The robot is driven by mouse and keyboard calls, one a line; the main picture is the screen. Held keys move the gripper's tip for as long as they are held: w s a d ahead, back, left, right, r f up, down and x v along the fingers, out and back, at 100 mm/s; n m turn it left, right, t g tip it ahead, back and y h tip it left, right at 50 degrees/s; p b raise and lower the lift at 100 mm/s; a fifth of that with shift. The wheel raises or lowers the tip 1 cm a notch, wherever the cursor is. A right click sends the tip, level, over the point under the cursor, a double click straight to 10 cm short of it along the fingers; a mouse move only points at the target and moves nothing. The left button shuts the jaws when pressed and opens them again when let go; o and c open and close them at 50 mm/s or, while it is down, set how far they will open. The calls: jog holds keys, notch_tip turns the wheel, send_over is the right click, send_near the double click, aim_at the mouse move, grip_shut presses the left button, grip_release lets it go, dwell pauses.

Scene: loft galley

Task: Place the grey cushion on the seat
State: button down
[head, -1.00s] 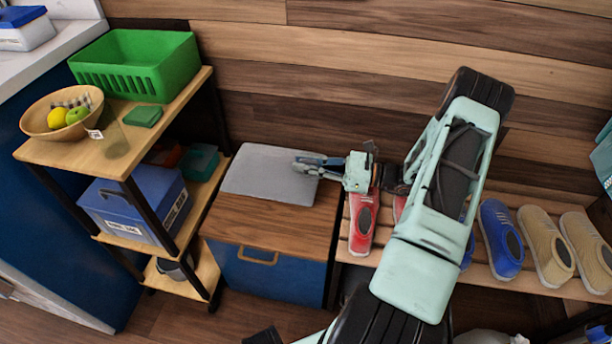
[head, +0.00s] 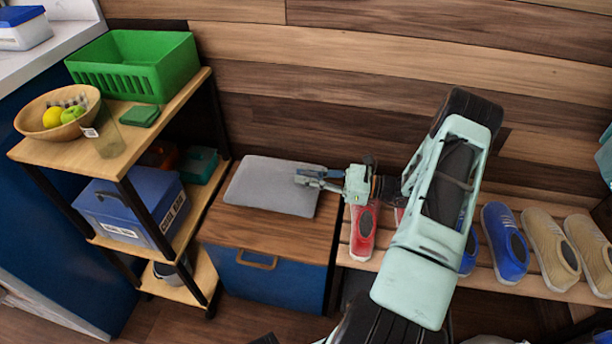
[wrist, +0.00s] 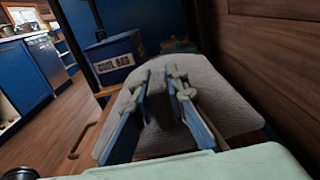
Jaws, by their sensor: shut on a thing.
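The grey cushion (head: 268,186) lies roughly flat over the back part of the wooden seat (head: 275,232), which tops a blue box with a handle. My gripper (head: 312,179) is at the cushion's right edge and is shut on it. In the wrist view the two fingers (wrist: 162,82) pinch a fold of the cushion (wrist: 222,105), which spreads out beyond them. I cannot tell whether the cushion's underside fully touches the seat. The front part of the seat is bare.
A shelf cart (head: 85,157) stands left of the seat with a green basket (head: 132,80), a fruit bowl (head: 35,122) and a blue box (head: 130,210). A slatted shoe rack (head: 400,268) with several shoes stands to the right. A plank wall is behind.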

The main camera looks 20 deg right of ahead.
jog(key=shift+f, duration=0.2)
jog(key=c, duration=1.9)
grip_release()
jog(key=shift+s+f, duration=0.1)
jog(key=shift+r, duration=0.2)
jog(key=r+p+v, duration=0.1)
jog(key=p+v, duration=0.1)
jog(key=v, duration=1)
jog(key=shift+p, duration=0.35)
